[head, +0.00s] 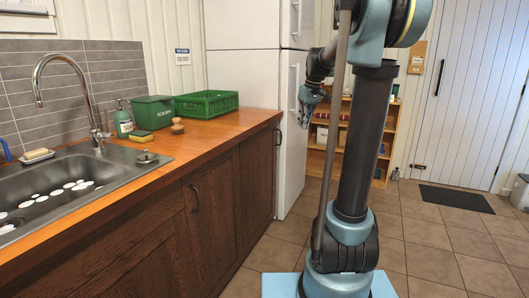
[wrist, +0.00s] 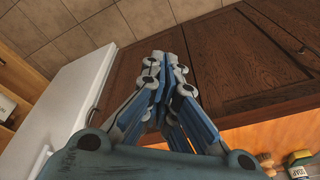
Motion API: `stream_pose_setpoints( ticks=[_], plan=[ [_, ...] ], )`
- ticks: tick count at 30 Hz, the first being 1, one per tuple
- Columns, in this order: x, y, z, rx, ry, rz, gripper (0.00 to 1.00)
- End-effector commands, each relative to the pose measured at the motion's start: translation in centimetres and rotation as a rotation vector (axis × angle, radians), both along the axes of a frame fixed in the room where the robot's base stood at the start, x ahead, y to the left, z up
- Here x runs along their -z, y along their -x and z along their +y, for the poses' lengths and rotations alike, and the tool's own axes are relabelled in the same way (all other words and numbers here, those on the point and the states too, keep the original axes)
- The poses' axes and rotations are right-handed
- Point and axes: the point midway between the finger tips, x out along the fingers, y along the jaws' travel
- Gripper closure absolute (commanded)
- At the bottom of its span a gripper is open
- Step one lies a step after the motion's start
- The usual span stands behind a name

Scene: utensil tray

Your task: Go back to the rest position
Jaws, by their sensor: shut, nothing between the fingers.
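My gripper (head: 310,104) is raised in the air in front of the white fridge's right side, to the right of the counter in the head view. In the wrist view my gripper (wrist: 166,62) has its fingers together, with nothing held between them. A green open crate (head: 206,104) and a green box (head: 153,112) stand on the wooden counter (head: 185,147), well left of my gripper. The gripper touches nothing that I can see.
A sink (head: 110,168) with a tall tap (head: 90,100) is at the left. A soap bottle (head: 123,120) and a wooden brush (head: 177,126) stand on the counter. The white fridge (head: 247,75) and a wooden shelf (head: 386,150) are behind. The tiled floor at right is mostly clear.

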Motion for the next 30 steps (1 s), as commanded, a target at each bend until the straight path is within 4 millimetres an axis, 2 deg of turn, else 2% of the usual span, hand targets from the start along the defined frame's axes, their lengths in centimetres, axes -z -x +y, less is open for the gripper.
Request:
stream_pose_setpoints(
  ticks=[1,3,14,23,30],
  plan=[
    [0.3,1.8,0.0,0.015,0.003,0.001,1.00],
    [0.8,3.9,-0.1,0.040,0.006,0.003,1.00],
    [4.8,14.7,-0.6,0.172,0.023,0.009,1.00],
    [9.8,23.0,-1.1,0.279,0.037,0.010,1.00],
    [14.9,29.1,-1.6,0.366,0.046,0.008,1.00]
  ],
)
